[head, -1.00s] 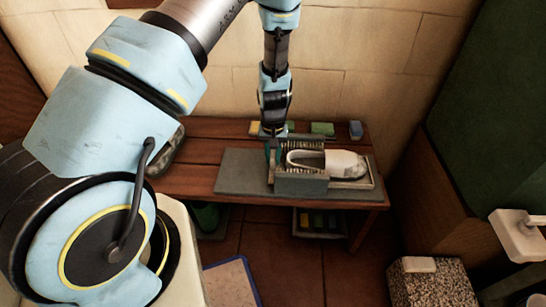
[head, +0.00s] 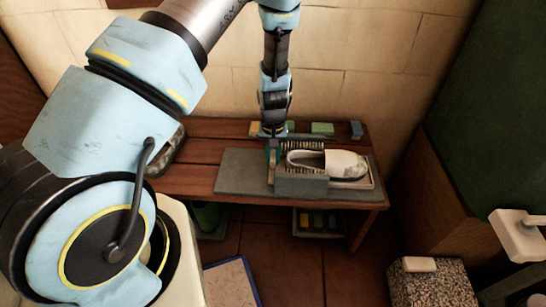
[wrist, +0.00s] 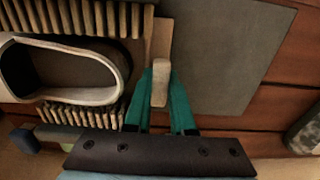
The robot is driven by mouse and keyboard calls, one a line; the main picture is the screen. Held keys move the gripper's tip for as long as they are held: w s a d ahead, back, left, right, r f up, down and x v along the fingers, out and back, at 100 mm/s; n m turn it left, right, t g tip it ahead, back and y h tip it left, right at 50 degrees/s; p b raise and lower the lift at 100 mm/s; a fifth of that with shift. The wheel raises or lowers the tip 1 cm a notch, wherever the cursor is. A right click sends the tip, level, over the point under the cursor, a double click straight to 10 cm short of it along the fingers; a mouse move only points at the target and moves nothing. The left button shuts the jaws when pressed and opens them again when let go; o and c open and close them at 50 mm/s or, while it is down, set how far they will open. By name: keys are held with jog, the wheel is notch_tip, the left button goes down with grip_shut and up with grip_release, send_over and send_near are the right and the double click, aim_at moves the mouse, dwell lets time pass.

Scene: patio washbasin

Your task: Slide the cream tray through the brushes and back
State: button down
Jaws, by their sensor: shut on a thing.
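The cream tray (head: 373,182) lies between two brush rows on a grey mat on the wooden bench. It carries a white slip-on shoe (head: 347,164) with dark smudges; the shoe's opening shows in the wrist view (wrist: 112,92). The back brush (head: 296,145) and the front brush block (head: 300,187) flank the shoe. In the wrist view, bristle rows (wrist: 75,18) run along both sides of it. My gripper (head: 272,152) is at the tray's left end. In the wrist view, its teal fingers (wrist: 160,85) are shut on the tray's upright cream handle (wrist: 160,80).
The grey mat (head: 238,174) is bare left of the brushes. Coloured blocks (head: 322,129) stand along the bench's back edge by the wall. A dark rounded object sits at the bench's left. A lower shelf holds more blocks (head: 318,220).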

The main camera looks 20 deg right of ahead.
jog(key=w+a, duration=0.2)
jog(key=a, duration=0.3)
jog(key=w+a+b, duration=0.1)
jog(key=w+a, duration=0.1)
jog(key=a, duration=0.3)
jog(key=w+a, duration=0.3)
jog(key=a, duration=0.2)
jog(key=shift+a, duration=0.1)
jog(key=c, duration=1)
grip_release()
jog(key=shift+o, duration=1.2)
